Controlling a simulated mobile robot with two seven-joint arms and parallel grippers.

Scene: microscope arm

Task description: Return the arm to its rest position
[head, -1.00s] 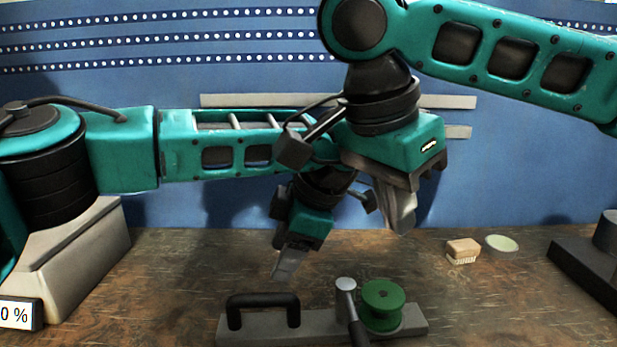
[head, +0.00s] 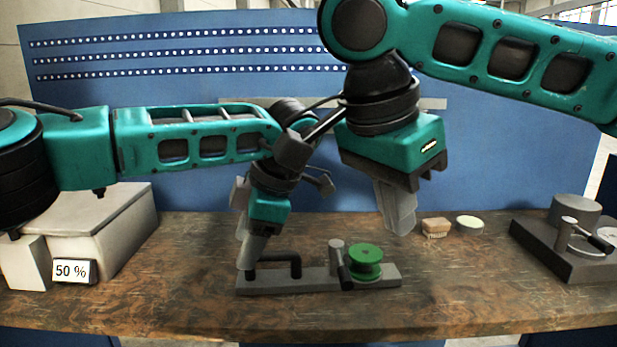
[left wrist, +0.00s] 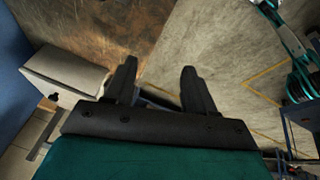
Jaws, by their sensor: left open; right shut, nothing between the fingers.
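A grey plate (head: 310,286) lies on the table with a black handle (head: 275,259) at its left, a grey-topped lever (head: 338,262) and a green spool-like knob (head: 366,258). I cannot tell which part, if any, is the task's arm. My left gripper (head: 246,262) points down and overlaps the plate's left end beside the handle in the head view. In the left wrist view its fingers (left wrist: 158,85) are apart and empty, with neither plate nor handle showing. My right gripper (head: 400,215) is shut and empty, hanging above and right of the green knob.
A pale box (head: 110,220) with a 50 % sign (head: 74,271) stands at left. A brush (head: 436,227) and a round pale-topped item (head: 470,224) lie at back right. A dark base (head: 560,255) with a cylinder and lever stands far right. The front right tabletop is clear.

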